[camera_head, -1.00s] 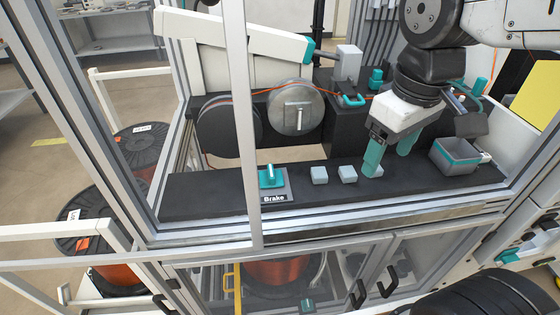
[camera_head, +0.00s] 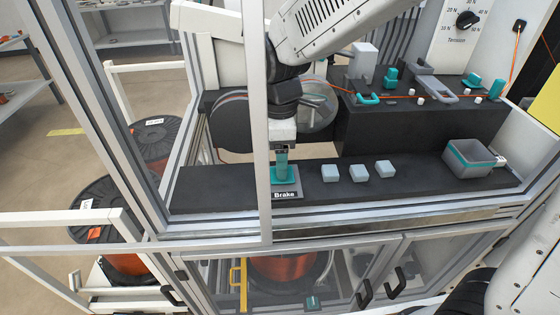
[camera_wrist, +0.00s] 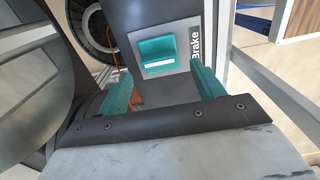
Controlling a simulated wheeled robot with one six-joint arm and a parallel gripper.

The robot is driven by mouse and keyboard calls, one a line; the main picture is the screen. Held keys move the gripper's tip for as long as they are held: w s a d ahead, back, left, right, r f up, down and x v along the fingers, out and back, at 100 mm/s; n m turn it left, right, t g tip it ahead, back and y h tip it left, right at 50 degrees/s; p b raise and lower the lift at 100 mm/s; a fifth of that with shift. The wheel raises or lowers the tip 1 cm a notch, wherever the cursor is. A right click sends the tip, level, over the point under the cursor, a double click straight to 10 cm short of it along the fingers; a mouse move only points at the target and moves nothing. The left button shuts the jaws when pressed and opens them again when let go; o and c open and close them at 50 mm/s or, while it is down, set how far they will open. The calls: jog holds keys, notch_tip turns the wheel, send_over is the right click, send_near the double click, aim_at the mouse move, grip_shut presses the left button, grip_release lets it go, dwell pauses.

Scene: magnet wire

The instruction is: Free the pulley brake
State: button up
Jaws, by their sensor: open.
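The brake is a teal switch (camera_wrist: 157,55) with a pale lever edge, on a grey plate labelled "Brake" (camera_head: 285,195) at the front of the black shelf. My gripper (camera_head: 281,170) points down right over it and hides most of the switch in the head view. In the wrist view my gripper (camera_wrist: 160,72) has its two teal fingers apart, with the switch just beyond the tips and between them. Nothing is held. The metal pulley (camera_head: 318,112) stands behind, partly covered by my arm.
A frame post (camera_head: 264,120) stands just left of my gripper. Several grey blocks (camera_head: 358,173) lie to the right on the shelf, then a grey bin (camera_head: 472,158). An orange wire (camera_head: 425,98) runs along the raised black block behind.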

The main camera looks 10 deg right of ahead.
jog(key=shift+f, duration=1.3)
jog(key=c, duration=1)
